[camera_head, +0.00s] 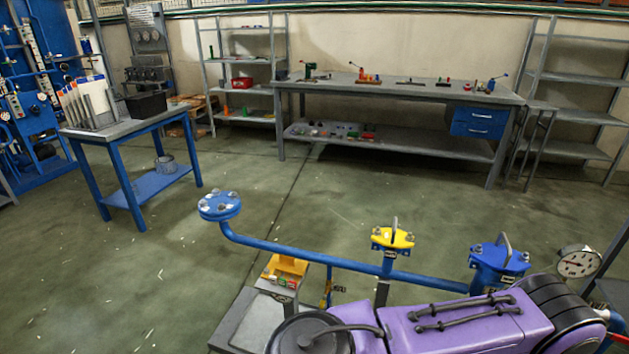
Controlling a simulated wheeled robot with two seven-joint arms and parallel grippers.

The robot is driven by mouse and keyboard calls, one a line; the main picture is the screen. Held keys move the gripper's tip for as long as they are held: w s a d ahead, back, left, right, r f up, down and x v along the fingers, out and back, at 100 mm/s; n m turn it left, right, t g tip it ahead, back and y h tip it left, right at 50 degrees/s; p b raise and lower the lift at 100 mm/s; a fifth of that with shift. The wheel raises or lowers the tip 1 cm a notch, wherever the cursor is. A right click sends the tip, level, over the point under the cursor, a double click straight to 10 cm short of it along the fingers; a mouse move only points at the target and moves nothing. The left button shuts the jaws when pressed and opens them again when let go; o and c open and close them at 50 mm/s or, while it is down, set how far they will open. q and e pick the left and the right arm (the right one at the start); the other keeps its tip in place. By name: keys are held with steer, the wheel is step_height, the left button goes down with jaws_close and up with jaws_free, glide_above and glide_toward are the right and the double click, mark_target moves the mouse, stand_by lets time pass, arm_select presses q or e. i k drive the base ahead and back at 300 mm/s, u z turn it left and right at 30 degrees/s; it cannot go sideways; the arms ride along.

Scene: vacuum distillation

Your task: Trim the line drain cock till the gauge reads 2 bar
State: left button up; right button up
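A round white pressure gauge (578,262) stands at the right end of the blue pipe line (300,255). Its dial is too small to read surely. A yellow-topped fitting (393,238) with an upright grey loop rises from the line. A larger blue flanged fitting (500,258) with a similar loop stands between it and the gauge. A small branch (329,288) hangs under the pipe; I cannot tell which part is the drain cock. Neither gripper shows, and no fingertips can be made out.
A purple and black body (470,325) covers the bottom right and hides the lower line. A yellow block (286,267) sits beside a grey surface (252,325). A blue-legged table (145,125) stands left, a long workbench (400,88) behind. The floor between is clear.

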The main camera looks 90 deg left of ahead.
mark_target(322, 301)
steer(key=z, duration=0.15)
steer(key=k, duration=0.4)
steer(key=u, duration=1.75)
steer(key=i, duration=1)
steer(key=u, duration=1.6)
steer(key=k, duration=0.4)
steer(key=z, duration=0.9)
